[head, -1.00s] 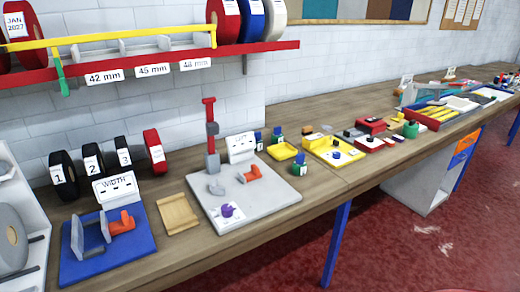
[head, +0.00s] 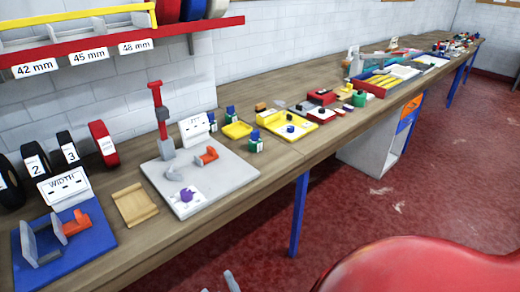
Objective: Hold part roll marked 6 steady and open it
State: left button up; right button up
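No roll with a readable 6 shows. Black rolls marked 2 (head: 36,165) and 3 (head: 69,151) stand upright at the left of the bench; another black roll is cut by the left edge. A red roll (head: 102,143) with an unreadable white label stands beside them. Two grey tips (head: 230,281) poke in at the bottom edge, apart and with nothing seen between them. They look like gripper fingers, but I cannot tell of which arm. They are in front of the bench, away from the rolls.
The wooden bench (head: 268,180) carries a blue WIDTH fixture (head: 92,243), a wooden tray (head: 134,204), a grey board (head: 225,184) with a red-handled post, and yellow and red items farther right. A shelf (head: 120,45) hangs above. A large red rounded shape (head: 430,268) fills the lower right.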

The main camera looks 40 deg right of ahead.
aim_at(254, 147)
jog(key=z, duration=1.25)
jog(key=i+l+u, duration=0.15)
jog(key=u, duration=0.3)
jog(key=i+l+u, duration=0.1)
jog(key=l+u, duration=0.35)
jog(key=i+l, duration=0.1)
jog(key=l, duration=2.25)
jog(key=i+u, duration=0.35)
jog(key=i, duration=0.15)
